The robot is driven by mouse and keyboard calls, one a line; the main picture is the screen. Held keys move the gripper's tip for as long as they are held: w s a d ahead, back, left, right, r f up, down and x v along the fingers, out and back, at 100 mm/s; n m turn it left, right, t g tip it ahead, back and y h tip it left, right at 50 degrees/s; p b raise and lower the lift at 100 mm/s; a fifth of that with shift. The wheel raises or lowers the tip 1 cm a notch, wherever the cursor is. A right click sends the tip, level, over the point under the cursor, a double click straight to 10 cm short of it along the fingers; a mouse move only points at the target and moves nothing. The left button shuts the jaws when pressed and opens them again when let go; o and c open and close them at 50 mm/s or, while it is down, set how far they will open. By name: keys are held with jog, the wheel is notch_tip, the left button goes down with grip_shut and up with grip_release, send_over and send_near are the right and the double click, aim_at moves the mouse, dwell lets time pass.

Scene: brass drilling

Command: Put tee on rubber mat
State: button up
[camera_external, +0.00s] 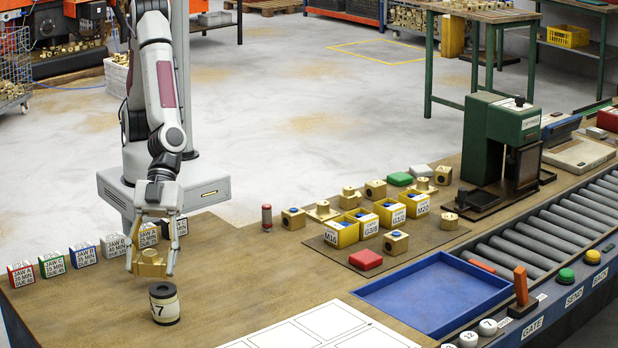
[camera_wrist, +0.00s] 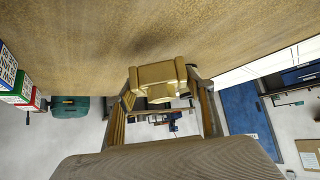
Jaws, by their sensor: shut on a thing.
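My gripper (camera_external: 151,267) is shut on a brass tee (camera_external: 149,257) over the left part of the wooden bench. In the wrist view the tee (camera_wrist: 158,77) sits between the two fingers, with the bench surface beyond it. The tee appears slightly above the bench; the exact gap is hard to tell. The dark rubber mat (camera_external: 428,233) lies well to the right of my gripper. It bears several brass fittings, a row of yellow bins and a red block (camera_external: 366,259).
Several labelled jaw boxes (camera_external: 84,255) line the left. A small red cylinder (camera_external: 267,217) stands between my gripper and the mat. A blue tray (camera_external: 433,323) and white sheet (camera_external: 318,332) lie in front.

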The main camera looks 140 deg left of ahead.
aim_at(151, 252)
jog(key=shift+r, duration=3.3)
jog(key=shift+r, duration=0.1)
jog(key=shift+w+a, duration=0.1)
jog(key=w+a+f+n, duration=0.1)
jog(key=w+a, duration=0.1)
jog(key=a, duration=0.3)
jog(key=w+a+f+n+t+y, duration=0.1)
jog(key=w+a, duration=0.1)
jog(key=a, duration=0.4)
jog(key=w+a+f+n+y, duration=0.1)
jog(key=w+a, duration=0.2)
jog(key=a, duration=0.3)
jog(key=shift+f+t, duration=0.25)
jog(key=shift+t, duration=0.05)
jog(key=w+a+f+n+t+y, duration=0.1)
jog(key=w+a+f+n+y, duration=0.15)
jog(key=a, duration=1.45)
jog(key=w+a+f+n+y, duration=0.1)
jog(key=a+f+n, duration=0.15)
jog(key=a, duration=1.45)
jog(key=s+a, duration=0.2)
jog(key=a, duration=0.8)
jog(key=s+a+r+n, duration=0.1)
jog(key=s+a, duration=0.1)
jog(key=a, duration=0.8)
jog(key=shift+s+a+y, duration=0.35)
jog(key=shift+y, duration=0.1)
